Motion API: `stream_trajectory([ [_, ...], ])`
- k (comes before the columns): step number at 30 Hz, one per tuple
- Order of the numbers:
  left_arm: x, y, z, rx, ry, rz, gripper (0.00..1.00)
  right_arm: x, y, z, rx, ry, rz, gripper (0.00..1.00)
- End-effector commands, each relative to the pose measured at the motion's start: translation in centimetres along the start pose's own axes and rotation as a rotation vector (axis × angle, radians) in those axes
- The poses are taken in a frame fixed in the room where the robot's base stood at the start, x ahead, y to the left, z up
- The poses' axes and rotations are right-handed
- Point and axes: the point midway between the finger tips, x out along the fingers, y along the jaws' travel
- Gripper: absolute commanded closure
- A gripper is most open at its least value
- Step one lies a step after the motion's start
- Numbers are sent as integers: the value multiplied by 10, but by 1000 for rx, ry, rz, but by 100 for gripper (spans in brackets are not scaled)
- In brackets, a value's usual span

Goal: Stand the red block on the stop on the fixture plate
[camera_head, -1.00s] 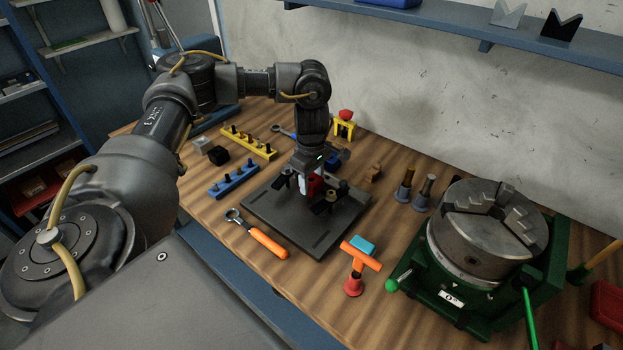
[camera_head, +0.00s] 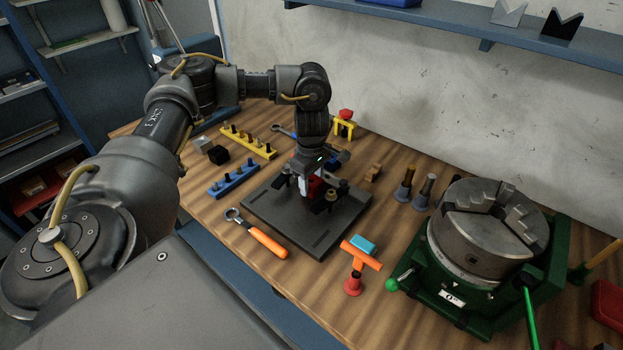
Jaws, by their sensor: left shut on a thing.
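The red block (camera_head: 315,184) is between the fingers of my left gripper (camera_head: 313,196), which is shut on it. The gripper points down over the dark fixture plate (camera_head: 290,225). A pale block-like piece (camera_head: 303,186) shows just left of the red block; I cannot tell whether it is the stop. Small dark and brass-coloured parts (camera_head: 331,196) stand on the plate close to the right of the gripper. The fingers hide the underside of the red block, so I cannot tell whether it touches anything. My right gripper is not in view.
An orange T-handled tool (camera_head: 358,262) and a green-based chuck (camera_head: 480,250) stand to the right. Blue (camera_head: 233,182) and yellow (camera_head: 248,143) peg racks lie behind left. Bare wood shows in front.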

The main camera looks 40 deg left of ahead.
Motion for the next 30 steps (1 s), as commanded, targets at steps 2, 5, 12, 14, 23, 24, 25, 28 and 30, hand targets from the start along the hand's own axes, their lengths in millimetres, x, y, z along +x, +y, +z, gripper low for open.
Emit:
stream_trajectory([
  [2,0,0,0,0,0,1,84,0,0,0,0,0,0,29],
  [5,0,0,0,0,0,1,84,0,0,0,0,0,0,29],
  [12,4,0,0,0,0,1,84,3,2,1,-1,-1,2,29],
  [14,5,0,0,0,0,1,84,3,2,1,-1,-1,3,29],
  [23,10,1,0,0,0,1,84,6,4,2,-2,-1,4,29],
  [24,10,1,0,0,0,1,84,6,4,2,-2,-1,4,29],
  [25,11,1,0,0,0,1,84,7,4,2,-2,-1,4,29],
  [28,12,1,0,0,0,1,84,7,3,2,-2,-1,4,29],
  [30,12,1,0,0,0,1,84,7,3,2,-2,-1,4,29],
])
